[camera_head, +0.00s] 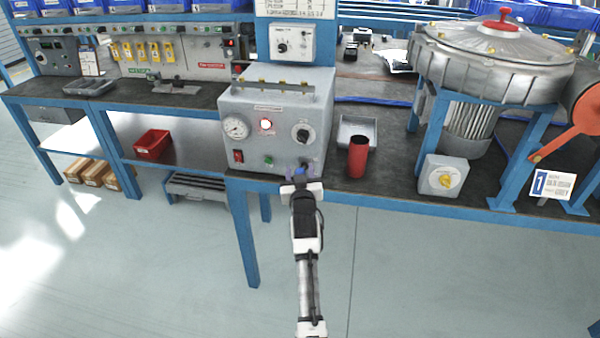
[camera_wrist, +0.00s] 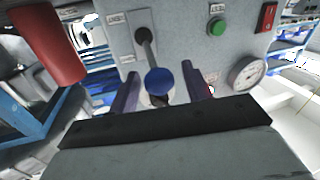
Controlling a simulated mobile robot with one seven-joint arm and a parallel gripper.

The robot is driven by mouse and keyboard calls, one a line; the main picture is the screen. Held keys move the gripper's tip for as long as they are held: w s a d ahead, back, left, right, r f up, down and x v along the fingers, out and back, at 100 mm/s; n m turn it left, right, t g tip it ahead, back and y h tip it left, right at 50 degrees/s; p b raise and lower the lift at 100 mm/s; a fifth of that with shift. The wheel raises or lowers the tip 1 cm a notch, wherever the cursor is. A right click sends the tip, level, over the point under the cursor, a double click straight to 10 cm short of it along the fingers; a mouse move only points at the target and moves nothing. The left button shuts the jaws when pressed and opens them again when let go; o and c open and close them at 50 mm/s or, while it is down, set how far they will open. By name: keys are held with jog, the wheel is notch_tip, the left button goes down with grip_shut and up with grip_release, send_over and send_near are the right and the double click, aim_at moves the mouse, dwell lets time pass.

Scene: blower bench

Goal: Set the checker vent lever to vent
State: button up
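The checker is a grey box (camera_head: 262,150) on the bench, with a gauge, a lit red lamp, a dial and small buttons on its front. Its vent lever shows in the wrist view as a metal rod (camera_wrist: 147,48) ending in a round blue knob (camera_wrist: 159,81). My gripper (camera_head: 301,178) is at the lower right of the box front. In the wrist view my gripper (camera_wrist: 161,92) is open, with one dark finger on each side of the knob and gaps visible. In the head view the gripper mostly hides the lever. The lever's labels are too small to read.
A red cylinder (camera_head: 358,157) stands right of the checker and shows close by in the wrist view (camera_wrist: 48,40). A grey tray (camera_head: 343,128) lies behind it. A grey box with a yellow knob (camera_head: 444,176) and a large blower housing (camera_head: 500,65) stand farther right. The floor in front is clear.

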grip_shut()
jog(key=shift+f, duration=0.15)
jog(key=f+b, duration=0.1)
jog(key=b, duration=0.2)
jog(key=f+t+b, duration=0.1)
jog(key=b, duration=0.3)
jog(key=shift+s+t, duration=0.2)
jog(key=shift+t, duration=0.1)
notch_tip(320, 180, down, 4)
jog(key=n+t+y+b, duration=0.1)
jog(key=t+b, duration=0.2)
jog(key=b, duration=0.8)
jog(key=n+t+y+b, duration=0.1)
jog(key=n+t+b, duration=0.1)
jog(key=b, duration=0.9)
jog(key=shift+f+t+y+b, duration=0.1)
jog(key=shift+t+y+b, duration=0.2)
jog(key=shift+t, duration=0.3)
jog(key=shift+w+n+y+b, duration=0.1)
jog(key=shift+n+y+b, duration=0.2)
jog(key=shift+n+b, duration=0.3)
